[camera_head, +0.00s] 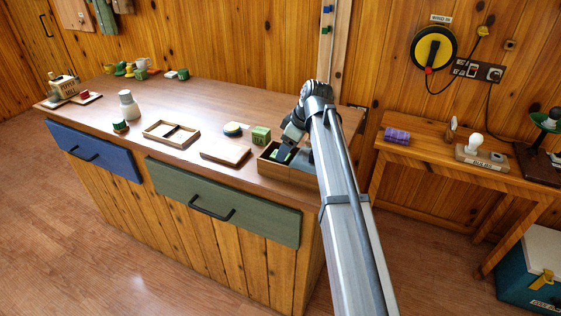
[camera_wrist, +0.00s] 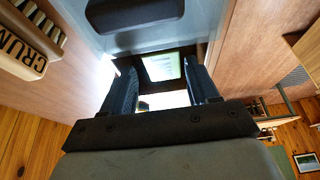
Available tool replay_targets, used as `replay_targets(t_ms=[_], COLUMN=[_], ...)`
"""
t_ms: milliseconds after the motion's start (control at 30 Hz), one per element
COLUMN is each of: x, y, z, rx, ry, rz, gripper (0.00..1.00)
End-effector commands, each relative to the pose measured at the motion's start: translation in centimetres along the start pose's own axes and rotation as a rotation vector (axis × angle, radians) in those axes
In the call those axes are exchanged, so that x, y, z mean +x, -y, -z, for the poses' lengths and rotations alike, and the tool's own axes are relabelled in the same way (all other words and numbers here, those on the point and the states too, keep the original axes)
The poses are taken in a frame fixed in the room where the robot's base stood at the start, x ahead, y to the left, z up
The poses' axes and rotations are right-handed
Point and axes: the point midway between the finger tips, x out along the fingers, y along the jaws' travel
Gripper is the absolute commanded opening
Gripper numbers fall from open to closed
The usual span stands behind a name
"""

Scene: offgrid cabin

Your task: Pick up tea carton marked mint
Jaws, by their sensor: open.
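My gripper (camera_head: 286,147) is open and points down into a wooden box (camera_head: 273,178) at the right end of the counter. In the wrist view its two dark fingers (camera_wrist: 162,80) stand apart. A pale, green-edged thing (camera_wrist: 166,67) shows between them, with a bright white patch nearer. I cannot tell whether the fingers touch it. A green carton (camera_head: 261,135) stands just behind and left of the box; its marking is too small to read. No mint label is readable in either view, and my arm hides part of the box.
A white bottle (camera_head: 129,108) stands farther left. The side table (camera_head: 432,158) at right holds a purple roll (camera_head: 397,135) and a bulb stand.

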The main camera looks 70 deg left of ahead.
Motion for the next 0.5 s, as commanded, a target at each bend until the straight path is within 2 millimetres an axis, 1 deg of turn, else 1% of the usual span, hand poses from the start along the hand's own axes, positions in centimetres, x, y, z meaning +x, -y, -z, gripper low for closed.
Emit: replay_targets(t_ms=[333,400,500], x=[4.0,4.7,4.9], y=[0.3,0.3,0.3], z=[0.2,0.1,0.1], rx=[0.0,0.0,0.0], ry=[0.001,0.001,0.001], rz=[0.002,0.002,0.001], gripper=[0.6,0.6,0.6])
